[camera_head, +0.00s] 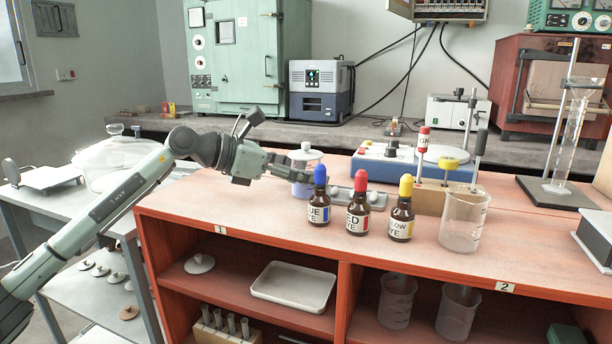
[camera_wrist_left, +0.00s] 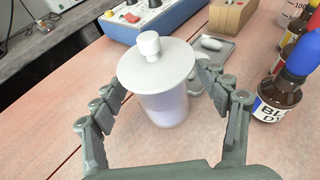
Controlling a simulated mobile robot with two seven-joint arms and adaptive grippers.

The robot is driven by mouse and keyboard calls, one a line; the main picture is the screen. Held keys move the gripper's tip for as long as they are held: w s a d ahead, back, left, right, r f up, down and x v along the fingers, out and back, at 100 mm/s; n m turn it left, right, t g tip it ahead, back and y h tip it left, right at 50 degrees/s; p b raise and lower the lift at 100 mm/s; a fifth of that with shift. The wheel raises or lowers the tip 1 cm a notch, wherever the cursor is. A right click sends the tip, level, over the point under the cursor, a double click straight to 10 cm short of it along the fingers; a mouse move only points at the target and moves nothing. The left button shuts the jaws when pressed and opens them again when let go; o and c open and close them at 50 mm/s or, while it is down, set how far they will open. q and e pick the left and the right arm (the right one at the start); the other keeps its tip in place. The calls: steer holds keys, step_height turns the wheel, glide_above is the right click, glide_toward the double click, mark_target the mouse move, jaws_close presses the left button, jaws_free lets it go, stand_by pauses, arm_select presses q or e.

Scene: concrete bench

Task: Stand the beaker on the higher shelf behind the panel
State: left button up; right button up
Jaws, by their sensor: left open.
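A lidded beaker (camera_head: 301,187) holding pale violet liquid stands on the red-orange bench top. In the left wrist view, the beaker (camera_wrist_left: 164,108) is upright, with a round white lid and knob above it. My left gripper (camera_head: 292,164) is open, and in the wrist view its fingers (camera_wrist_left: 160,84) are on either side of the beaker; I cannot tell whether they touch it. Two more beakers (camera_head: 396,300) (camera_head: 458,309) stand in the lower right compartment. I cannot pick out which part is the panel.
Dye bottles with blue (camera_head: 319,208), red (camera_head: 358,212) and yellow (camera_head: 401,217) caps stand right of the lidded beaker. Behind are a blue stirrer (camera_head: 385,170) and a wooden block (camera_head: 425,197). A white tray (camera_head: 262,298) lies in the left compartment.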

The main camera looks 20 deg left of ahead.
arm_select(q)
steer(key=c, duration=1.6)
jaws_close()
steer(key=shift+r, duration=0.1)
